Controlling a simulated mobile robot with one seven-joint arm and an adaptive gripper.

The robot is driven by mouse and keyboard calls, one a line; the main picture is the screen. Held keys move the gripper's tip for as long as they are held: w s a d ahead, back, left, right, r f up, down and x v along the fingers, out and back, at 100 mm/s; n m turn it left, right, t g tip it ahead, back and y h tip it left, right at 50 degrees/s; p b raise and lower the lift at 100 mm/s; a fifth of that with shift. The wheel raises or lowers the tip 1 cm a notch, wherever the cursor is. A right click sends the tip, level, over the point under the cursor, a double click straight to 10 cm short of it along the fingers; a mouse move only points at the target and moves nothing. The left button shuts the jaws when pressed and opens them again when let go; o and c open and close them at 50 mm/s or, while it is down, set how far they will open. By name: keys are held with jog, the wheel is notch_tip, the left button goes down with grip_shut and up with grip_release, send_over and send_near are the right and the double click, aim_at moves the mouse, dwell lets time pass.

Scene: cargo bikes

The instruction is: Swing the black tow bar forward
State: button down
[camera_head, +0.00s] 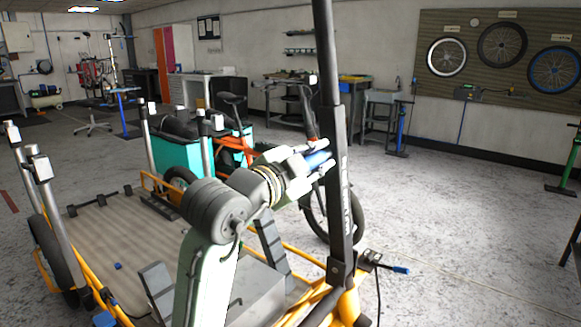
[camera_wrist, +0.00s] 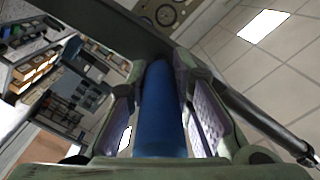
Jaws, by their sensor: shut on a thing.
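The black tow bar (camera_head: 341,190) stands nearly upright at the right front of the yellow-framed cargo bike, its foot by a bracket on the frame. Its top runs out of the head view. A blue cylindrical grip (camera_head: 317,159) is beside the bar about midway up; its join to the bar is hidden. My gripper (camera_head: 321,158) is shut on this grip. In the wrist view the blue grip (camera_wrist: 160,110) lies between both finger pads, and a dark bar (camera_wrist: 105,22), apparently the tow bar, crosses beyond the fingertips.
The bike's flat ribbed deck (camera_head: 115,225) is on the left, with grey posts (camera_head: 60,215) at its edge. A teal-boxed cargo bike (camera_head: 178,155) stands behind my arm. A small blue-ended lever (camera_head: 400,269) sticks out right of the bar's foot. The floor to the right is mostly clear.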

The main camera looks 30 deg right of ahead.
jog(key=s+d+m+b, duration=0.1)
jog(key=s+d+m, duration=0.1)
jog(key=s, duration=0.4)
jog(key=shift+s+d+m, duration=0.2)
jog(key=shift+s+m, duration=0.1)
jog(key=shift+m, duration=0.2)
jog(key=c, duration=1.4)
grip_release()
jog(key=shift+a, duration=0.1)
jog(key=v, duration=1.1)
jog(key=shift+s+a+r, duration=0.1)
jog(key=shift+a, duration=0.3)
